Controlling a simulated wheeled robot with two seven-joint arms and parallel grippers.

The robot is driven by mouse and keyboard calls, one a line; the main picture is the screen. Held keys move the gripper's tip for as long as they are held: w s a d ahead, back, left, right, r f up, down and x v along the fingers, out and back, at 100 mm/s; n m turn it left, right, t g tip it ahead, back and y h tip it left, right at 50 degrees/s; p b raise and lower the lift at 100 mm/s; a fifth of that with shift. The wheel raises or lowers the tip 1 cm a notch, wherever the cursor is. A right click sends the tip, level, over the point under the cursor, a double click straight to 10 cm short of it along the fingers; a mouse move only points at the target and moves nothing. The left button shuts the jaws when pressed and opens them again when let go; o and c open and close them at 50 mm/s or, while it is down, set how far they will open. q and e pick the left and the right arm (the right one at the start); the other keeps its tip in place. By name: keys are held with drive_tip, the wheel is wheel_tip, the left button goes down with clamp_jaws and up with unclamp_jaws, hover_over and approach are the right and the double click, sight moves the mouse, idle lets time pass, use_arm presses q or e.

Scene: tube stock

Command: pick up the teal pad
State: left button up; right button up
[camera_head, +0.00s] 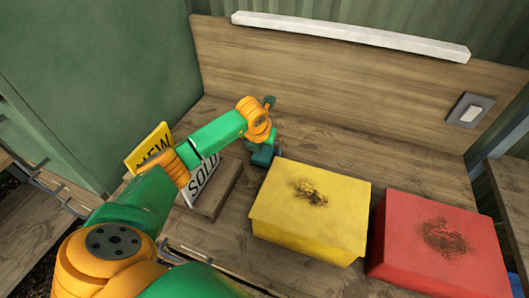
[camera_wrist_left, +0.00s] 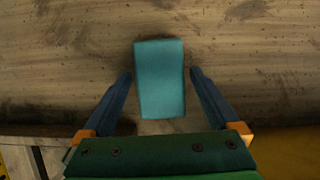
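The teal pad (camera_wrist_left: 160,78) is a small block on the wooden table top in the left wrist view. It lies between the two dark blue fingers of my left gripper (camera_wrist_left: 160,74), with a gap on each side. The gripper is open, and its fingers reach alongside the pad without touching it. In the head view my left gripper (camera_head: 265,155) points down at the table behind the yellow box, and I cannot make out the pad apart from it there. My right gripper is in neither view.
A yellow box (camera_head: 312,215) stands close in front of the left gripper, with a red box (camera_head: 437,245) to its right. A SOLD sign (camera_head: 200,180) on a wooden block and a yellow NEW sign (camera_head: 150,147) stand left. A wooden back panel (camera_head: 330,85) rises behind.

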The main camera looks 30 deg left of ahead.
use_arm(q)
drive_tip(key=c, duration=1.1)
drive_tip(key=shift+r, duration=0.1)
drive_tip(key=shift+c, duration=0.2)
drive_tip(key=shift+r+p, duration=0.35)
drive_tip(key=shift+p, duration=0.15)
wheel_tip(320, 180, up, 2)
drive_tip(key=b, duration=0.3)
drive_tip(key=shift+w+r, duration=0.1)
drive_tip(key=shift+r, duration=0.05)
drive_tip(key=s+d+r+b, duration=0.1)
drive_tip(key=s+d+r, duration=0.2)
drive_tip(key=s+r, duration=0.7)
drive_tip(key=s, duration=0.4)
drive_tip(key=shift+d+r, duration=0.15)
